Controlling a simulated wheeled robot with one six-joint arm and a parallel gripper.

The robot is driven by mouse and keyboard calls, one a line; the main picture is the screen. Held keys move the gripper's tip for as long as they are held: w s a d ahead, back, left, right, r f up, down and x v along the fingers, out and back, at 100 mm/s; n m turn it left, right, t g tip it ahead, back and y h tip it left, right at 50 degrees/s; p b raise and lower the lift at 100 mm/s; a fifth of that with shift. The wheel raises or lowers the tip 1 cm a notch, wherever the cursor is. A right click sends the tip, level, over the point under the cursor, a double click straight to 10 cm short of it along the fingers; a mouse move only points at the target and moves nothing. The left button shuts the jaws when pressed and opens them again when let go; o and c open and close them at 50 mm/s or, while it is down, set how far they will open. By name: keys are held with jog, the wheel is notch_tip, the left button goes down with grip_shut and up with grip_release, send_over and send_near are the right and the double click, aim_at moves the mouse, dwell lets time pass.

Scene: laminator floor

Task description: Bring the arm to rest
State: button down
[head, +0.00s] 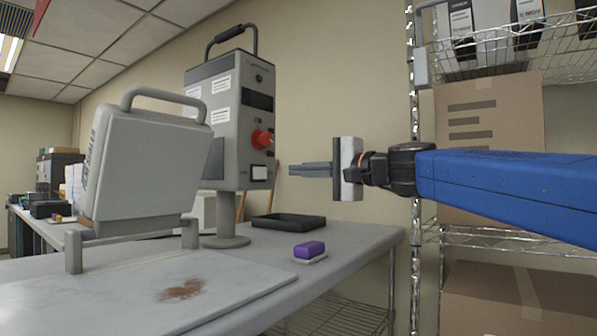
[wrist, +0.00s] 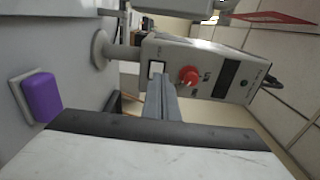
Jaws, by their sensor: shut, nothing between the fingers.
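My gripper (head: 292,170) is stretched out level to the left from my blue arm, in the air above the table. Its fingers are together with nothing between them. They point toward the grey control box (head: 228,115) with the red knob (head: 262,139), and appear apart from it. In the wrist view the shut fingers (wrist: 160,88) overlap the lower edge of the box (wrist: 205,70), near its white switch.
A purple block on a white base (head: 310,250) and a black tray (head: 288,222) stand on the grey table (head: 350,240). A grey handled cover (head: 145,165) stands at left over a plate with a brown stain (head: 182,290). A wire rack (head: 415,180) with boxes is at right.

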jog(key=shift+f, duration=0.1)
jog(key=s+d+f+n+g+h, duration=0.2)
jog(key=s+d+f, duration=0.6)
jog(key=f, duration=0.9)
jog(key=s+d+f+n+g+h, duration=0.2)
jog(key=s+d+f+h, duration=0.5)
jog(key=s+f, duration=0.6)
jog(key=s+d+f+n+g+h, duration=0.2)
jog(key=s+d+f, duration=0.8)
jog(key=f, duration=1.1)
jog(key=d+n+h, duration=0.1)
jog(key=n+h, duration=0.1)
jog(key=shift+s+d+g+h, duration=0.2)
jog(key=shift+g+h, duration=0.2)
